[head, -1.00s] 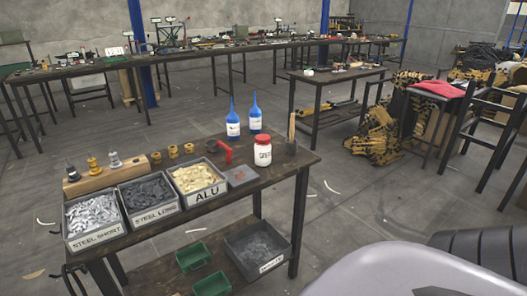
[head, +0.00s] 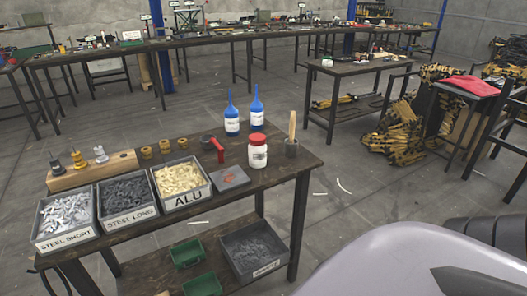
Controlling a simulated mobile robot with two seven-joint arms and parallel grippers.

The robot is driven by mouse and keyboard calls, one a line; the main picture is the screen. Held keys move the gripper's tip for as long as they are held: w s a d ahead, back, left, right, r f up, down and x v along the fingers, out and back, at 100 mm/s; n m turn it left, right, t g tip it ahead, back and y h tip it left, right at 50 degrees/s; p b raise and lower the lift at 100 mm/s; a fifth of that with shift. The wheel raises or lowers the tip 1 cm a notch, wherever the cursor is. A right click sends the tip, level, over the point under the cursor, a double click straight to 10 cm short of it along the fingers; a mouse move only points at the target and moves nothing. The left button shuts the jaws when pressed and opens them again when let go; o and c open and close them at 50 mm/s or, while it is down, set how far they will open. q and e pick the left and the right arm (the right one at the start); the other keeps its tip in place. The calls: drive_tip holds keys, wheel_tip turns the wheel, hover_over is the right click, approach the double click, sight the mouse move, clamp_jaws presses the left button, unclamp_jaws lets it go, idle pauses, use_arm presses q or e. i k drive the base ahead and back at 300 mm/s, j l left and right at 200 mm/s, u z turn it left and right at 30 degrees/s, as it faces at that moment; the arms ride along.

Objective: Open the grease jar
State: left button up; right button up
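The grease jar (head: 257,157) is a white jar with a red lid (head: 257,138). It stands upright near the right end of the wooden workbench (head: 283,172), with its lid on. Its label is too small to read clearly from here. Neither of my grippers shows in the head view.
Two blue-capped bottles (head: 232,120) stand behind the jar. A dark cup with a wooden stick (head: 291,148) is to its right. A red-handled tool (head: 217,147), a grey plate (head: 231,178) and the ALU bin (head: 186,200) are to its left. Pale and black smooth shapes fill the lower right.

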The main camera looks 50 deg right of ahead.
sight(258, 154)
drive_tip(key=l, duration=0.75)
drive_tip(key=k+l, duration=0.1)
drive_tip(key=l, duration=0.7)
